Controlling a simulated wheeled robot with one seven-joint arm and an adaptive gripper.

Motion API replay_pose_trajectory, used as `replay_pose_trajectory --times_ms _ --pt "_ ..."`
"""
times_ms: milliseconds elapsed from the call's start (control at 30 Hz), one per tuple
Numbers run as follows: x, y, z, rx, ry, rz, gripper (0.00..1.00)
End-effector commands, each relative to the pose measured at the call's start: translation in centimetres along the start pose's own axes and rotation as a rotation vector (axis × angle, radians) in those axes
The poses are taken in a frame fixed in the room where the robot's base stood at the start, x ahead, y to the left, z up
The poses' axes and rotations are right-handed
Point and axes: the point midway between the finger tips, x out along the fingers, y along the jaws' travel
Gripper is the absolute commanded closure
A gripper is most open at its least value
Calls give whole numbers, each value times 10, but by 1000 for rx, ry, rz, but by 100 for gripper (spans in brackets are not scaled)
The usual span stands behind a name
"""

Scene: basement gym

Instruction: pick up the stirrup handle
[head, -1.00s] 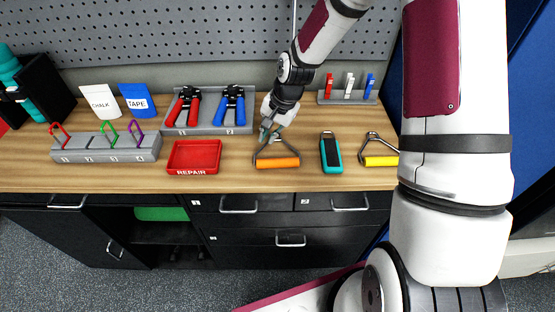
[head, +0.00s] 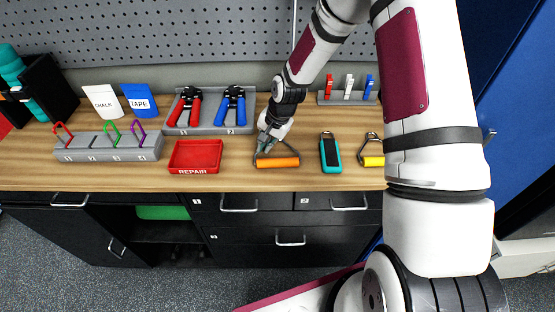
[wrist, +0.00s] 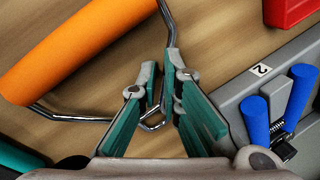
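A stirrup handle with an orange grip (head: 277,162) and a bent metal frame lies on the wooden bench. In the wrist view its orange grip (wrist: 75,45) is at the upper left, with the metal frame running down to a small eye. My gripper (head: 264,146) is at the frame's far end. In the wrist view my gripper's fingers (wrist: 161,68) stand apart, with the metal eye between them and a narrow gap at the tips. A second stirrup handle with a yellow grip (head: 373,161) lies to the right, partly hidden by my arm.
A teal and black device (head: 330,154) lies just right of the orange handle. A red REPAIR tray (head: 196,171) is to its left. A grey plier holder (head: 209,129) with red and blue pliers stands behind, near the fingers. A grey clip rack (head: 347,101) is at the back right.

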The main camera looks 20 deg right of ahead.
Motion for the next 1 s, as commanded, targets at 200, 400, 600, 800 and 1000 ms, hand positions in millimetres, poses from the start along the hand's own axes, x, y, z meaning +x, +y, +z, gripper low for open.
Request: replay_pose_trajectory --times_ms 200,400,600,800,1000 --pt "0 0 0 0 0 0 100" --pt "-3 -1 0 0 1 0 100" --pt "-17 -6 -1 0 2 -2 100" --pt "-38 -1 0 4 0 2 100" --pt "-57 43 6 7 1 1 100"
